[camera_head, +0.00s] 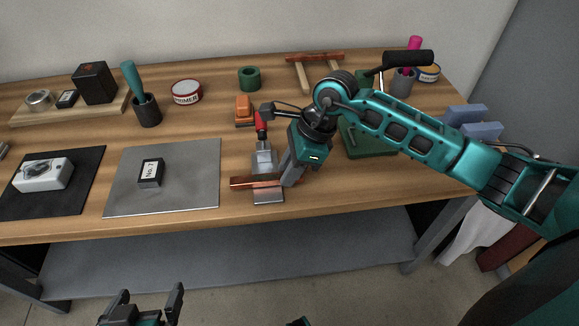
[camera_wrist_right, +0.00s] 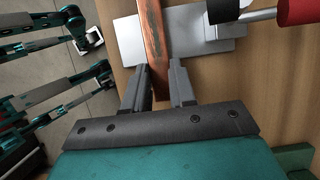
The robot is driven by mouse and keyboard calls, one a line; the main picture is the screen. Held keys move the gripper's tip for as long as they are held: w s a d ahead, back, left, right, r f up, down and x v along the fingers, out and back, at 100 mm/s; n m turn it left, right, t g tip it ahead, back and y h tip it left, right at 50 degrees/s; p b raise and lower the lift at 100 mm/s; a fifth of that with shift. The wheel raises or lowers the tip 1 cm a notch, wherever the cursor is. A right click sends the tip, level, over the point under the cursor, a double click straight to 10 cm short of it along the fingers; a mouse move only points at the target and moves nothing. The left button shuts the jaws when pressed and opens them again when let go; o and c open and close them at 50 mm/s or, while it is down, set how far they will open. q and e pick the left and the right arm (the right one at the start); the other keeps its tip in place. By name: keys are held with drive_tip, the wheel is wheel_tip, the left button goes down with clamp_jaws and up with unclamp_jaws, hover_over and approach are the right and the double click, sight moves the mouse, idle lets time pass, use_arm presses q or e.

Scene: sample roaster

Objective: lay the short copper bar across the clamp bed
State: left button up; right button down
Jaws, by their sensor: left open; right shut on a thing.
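The short copper bar (camera_head: 252,182) lies level over the clamp bed (camera_head: 268,197), crossing it from left to right. My right gripper (camera_head: 288,181) is shut on the bar's right part. In the right wrist view the bar (camera_wrist_right: 153,35) runs from between the fingers (camera_wrist_right: 158,75) over the grey metal bed (camera_wrist_right: 127,38). I cannot tell whether the bar touches the bed or hovers just above it. The clamp's red handle (camera_head: 262,124) stands behind the bed. My left gripper (camera_head: 146,301) is open and empty, low in front of the bench.
A grey metal plate (camera_head: 195,190) with a small black No.1 block (camera_head: 150,172) lies left of the clamp. An orange block (camera_head: 243,108) and a green ring (camera_head: 249,78) are behind. A green machine (camera_head: 370,145) stands right, partly behind my right arm.

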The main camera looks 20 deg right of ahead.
drive_tip(key=shift+f, duration=0.15)
drive_tip(key=c, duration=0.9)
unclamp_jaws()
drive_tip(key=shift+o, duration=0.3)
drive_tip(key=shift+f, duration=0.1)
drive_tip(key=p+v, duration=0.1)
drive_tip(key=v, duration=1.2)
drive_tip(key=shift+p, duration=0.3)
drive_tip(key=shift+a, duration=0.1)
